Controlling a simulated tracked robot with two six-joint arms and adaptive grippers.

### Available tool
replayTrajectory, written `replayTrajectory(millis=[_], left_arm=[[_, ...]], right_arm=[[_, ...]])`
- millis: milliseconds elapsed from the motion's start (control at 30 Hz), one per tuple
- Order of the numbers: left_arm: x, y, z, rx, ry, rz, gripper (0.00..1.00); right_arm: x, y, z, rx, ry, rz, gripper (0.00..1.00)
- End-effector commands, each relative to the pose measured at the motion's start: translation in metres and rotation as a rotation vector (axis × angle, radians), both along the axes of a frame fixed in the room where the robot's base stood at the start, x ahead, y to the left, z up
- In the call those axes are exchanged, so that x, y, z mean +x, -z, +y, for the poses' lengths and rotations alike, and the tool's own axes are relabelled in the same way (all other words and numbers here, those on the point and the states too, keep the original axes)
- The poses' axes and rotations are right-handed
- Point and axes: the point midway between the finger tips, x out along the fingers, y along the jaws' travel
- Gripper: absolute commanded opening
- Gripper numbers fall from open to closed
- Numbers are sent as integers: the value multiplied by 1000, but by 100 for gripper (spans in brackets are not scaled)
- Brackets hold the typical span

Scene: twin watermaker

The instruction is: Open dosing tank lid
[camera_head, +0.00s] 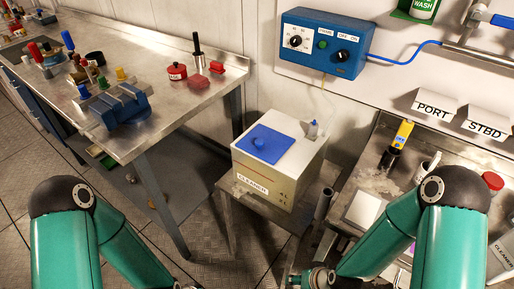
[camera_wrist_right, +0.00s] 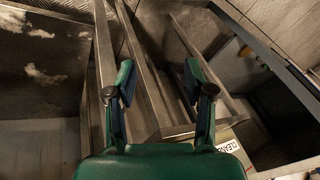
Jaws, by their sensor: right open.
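The dosing tank is a cream box (camera_head: 289,180) marked CLEANER, standing on a small metal stand in the middle of the head view. Its blue square lid (camera_head: 265,144) with a round knob lies flat and closed on top. A small grey fitting stands beside the lid. My right gripper (camera_wrist_right: 158,72) is open and empty in the right wrist view, with metal stand bars behind its fingers. In the head view my right wrist is at the bottom edge, below and right of the tank. My left arm enters at lower left; its gripper is out of frame.
A steel workbench with a blue vise (camera_head: 121,106) and tools stands at left. A blue control box (camera_head: 325,43) hangs on the wall above the tank. At right, a metal bench holds a yellow-topped tool (camera_head: 403,133) and a red cap (camera_head: 492,181). Space above the lid is clear.

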Motion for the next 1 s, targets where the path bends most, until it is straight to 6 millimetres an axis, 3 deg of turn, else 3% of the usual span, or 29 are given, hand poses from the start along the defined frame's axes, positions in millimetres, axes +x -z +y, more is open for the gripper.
replayTrajectory(millis=[33, 67, 167, 200, 300, 400, 500, 600, 767, 1000], left_arm=[[0, 23, 0, 0, 0, 1, 89], [0, 31, 0, 0, 0, 1, 89], [0, 58, 0, 0, 0, 1, 89], [0, 68, 0, 0, 0, 1, 89], [0, 89, 0, 0, 0, 1, 89], [0, 102, 0, 0, 0, 1, 89], [0, 106, 0, 0, 0, 1, 89], [0, 105, 0, 0, 0, 0, 89], [0, 99, 0, 0, 0, 0, 89], [0, 91, 0, 0, 0, 0, 89]], right_arm=[[31, -1, 8, -26, -21, -134, 53], [50, -10, 13, -43, -31, -224, 53], [107, -58, 35, -99, -55, -546, 53], [124, -83, 45, -118, -58, -672, 53], [148, -147, 65, -157, -46, -953, 53], [151, -200, 78, -184, -17, -1153, 53], [150, -232, 83, -200, 10, -1263, 53], [154, -245, 84, -207, 23, -1301, 53], [174, -247, 86, -210, 26, -1300, 53], [222, -247, 93, -210, 26, -1299, 53]])
